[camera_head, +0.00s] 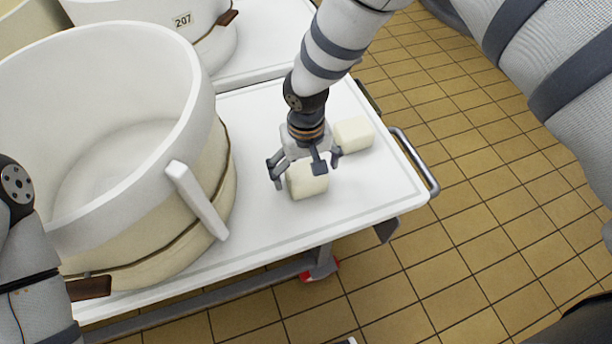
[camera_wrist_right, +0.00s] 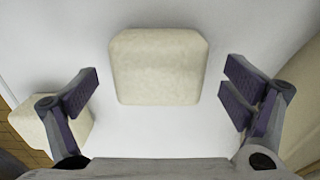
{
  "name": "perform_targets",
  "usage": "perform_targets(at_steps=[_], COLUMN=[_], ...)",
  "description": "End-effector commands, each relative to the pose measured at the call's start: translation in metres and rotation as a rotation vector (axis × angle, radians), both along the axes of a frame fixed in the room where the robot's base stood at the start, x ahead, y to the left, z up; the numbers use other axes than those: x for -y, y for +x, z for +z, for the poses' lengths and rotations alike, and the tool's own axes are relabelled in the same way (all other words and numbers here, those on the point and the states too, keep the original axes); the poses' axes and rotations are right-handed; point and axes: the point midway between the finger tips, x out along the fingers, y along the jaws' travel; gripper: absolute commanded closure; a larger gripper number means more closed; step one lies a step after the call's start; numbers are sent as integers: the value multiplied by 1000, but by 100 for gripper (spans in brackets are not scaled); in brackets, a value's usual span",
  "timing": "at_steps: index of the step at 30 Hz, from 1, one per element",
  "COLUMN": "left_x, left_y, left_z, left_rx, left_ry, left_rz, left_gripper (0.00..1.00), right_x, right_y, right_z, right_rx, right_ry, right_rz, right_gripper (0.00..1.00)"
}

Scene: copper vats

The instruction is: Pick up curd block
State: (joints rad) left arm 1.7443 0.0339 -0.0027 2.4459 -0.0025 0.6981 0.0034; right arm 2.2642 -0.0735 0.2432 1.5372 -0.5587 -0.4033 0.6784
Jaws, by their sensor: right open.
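A pale cream curd block (camera_head: 309,180) lies on the white cart top, close to the round white vat. My right gripper (camera_head: 306,170) is over it with its fingers spread, open and empty, and hides part of its top. In the right wrist view the block (camera_wrist_right: 158,66) sits ahead, centred between the open fingers (camera_wrist_right: 165,95), not gripped. A second curd block (camera_head: 353,134) lies to the right and behind on the same cart; it also shows at the left of the wrist view (camera_wrist_right: 45,125), partly behind a finger. My left gripper is not in view.
The large round vat (camera_head: 105,110) with a wooden-handled lower band stands left of the block. A further vat (camera_head: 185,20) marked 207 is behind. The cart top (camera_head: 290,225) is bare in front of the block. A metal handle (camera_head: 417,165) is at its right end, beside tiled floor.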

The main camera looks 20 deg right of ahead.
Motion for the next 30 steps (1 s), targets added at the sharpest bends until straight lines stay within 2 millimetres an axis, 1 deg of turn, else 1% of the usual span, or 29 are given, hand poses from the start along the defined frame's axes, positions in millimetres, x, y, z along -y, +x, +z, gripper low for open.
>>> perform_targets(at_steps=[1, 4, 6, 11, 12, 14, 15, 20, 26, 29, 30], left_x=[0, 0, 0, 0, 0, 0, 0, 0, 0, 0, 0], left_y=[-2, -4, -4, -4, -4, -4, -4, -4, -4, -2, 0], left_z=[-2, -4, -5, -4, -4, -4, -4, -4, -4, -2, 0], left_rx=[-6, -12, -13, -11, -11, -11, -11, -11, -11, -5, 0], left_ry=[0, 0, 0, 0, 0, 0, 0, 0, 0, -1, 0], left_rz=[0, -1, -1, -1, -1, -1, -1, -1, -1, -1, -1], left_gripper=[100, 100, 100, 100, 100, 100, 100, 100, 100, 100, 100], right_x=[1, 1, 1, 1, 1, 1, 1, 1, 1, 1, 1], right_y=[-2, -1, 0, 0, 0, 0, 0, 0, 0, 1, 2], right_z=[-13, -26, -29, -28, -28, -28, -28, -28, -28, -17, -7], right_rx=[-6, -4, -1, 0, 0, 0, 0, 0, 0, 3, 6], right_ry=[1, 0, 0, 0, 0, 0, 0, 0, 0, 0, 1], right_rz=[0, 0, 0, 0, 0, 0, 0, 0, 0, 0, -1], right_gripper=[6, 6, 6, 6, 10, 24, 33, 69, 70, 70, 70])
